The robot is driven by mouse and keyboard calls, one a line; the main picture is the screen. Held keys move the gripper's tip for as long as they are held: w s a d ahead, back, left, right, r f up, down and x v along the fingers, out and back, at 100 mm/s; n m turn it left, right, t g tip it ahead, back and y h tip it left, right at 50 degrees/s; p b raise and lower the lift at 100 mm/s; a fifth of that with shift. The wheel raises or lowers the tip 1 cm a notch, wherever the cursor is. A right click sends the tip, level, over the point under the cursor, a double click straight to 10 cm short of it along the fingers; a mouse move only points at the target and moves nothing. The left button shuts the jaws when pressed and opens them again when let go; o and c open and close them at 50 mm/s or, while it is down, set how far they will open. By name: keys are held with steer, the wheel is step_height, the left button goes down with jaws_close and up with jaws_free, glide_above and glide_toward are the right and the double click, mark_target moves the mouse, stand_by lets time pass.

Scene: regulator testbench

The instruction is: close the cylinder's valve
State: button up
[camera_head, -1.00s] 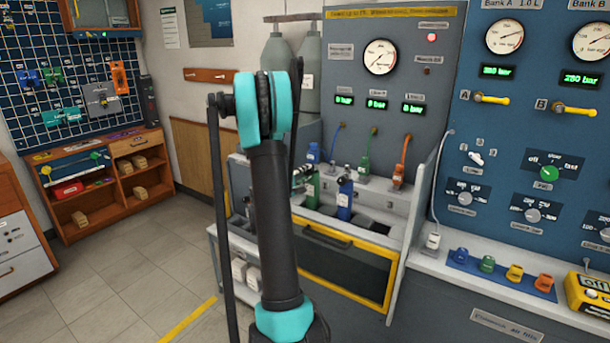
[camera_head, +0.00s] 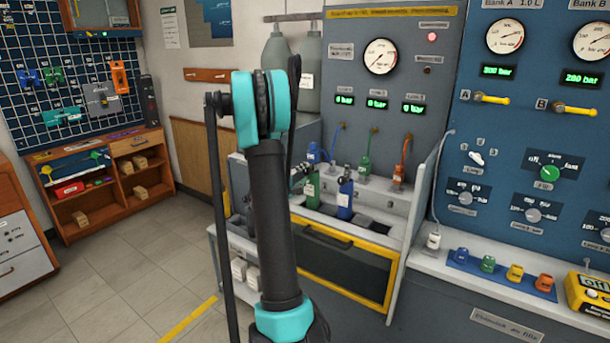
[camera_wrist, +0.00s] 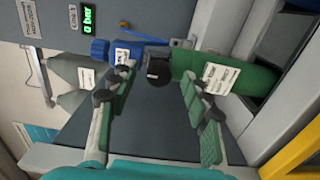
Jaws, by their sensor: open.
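A green cylinder (camera_head: 313,188) with a white label stands in the bench bay in the head view, and a blue cylinder (camera_head: 345,200) stands to its right. In the wrist view the green cylinder (camera_wrist: 222,76) lies sideways in the picture, with its black valve (camera_wrist: 157,66) at its left end. My gripper (camera_wrist: 158,72) is open, its two fingers apart, with the valve just beyond and between the fingertips in the picture. I cannot tell whether either finger touches it. In the head view my arm hides most of the gripper.
Blue, green and orange hose fittings (camera_head: 364,166) stand behind the cylinders. The bay's white side wall (camera_head: 424,215) is close on the right, and a yellow-framed front (camera_head: 340,262) lies below. A blue fitting (camera_wrist: 99,49) is near the left finger in the wrist view. Floor is free at left.

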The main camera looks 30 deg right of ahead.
steer(key=v, duration=1)
steer(key=shift+s+a, duration=0.15)
steer(key=shift+a, duration=0.05)
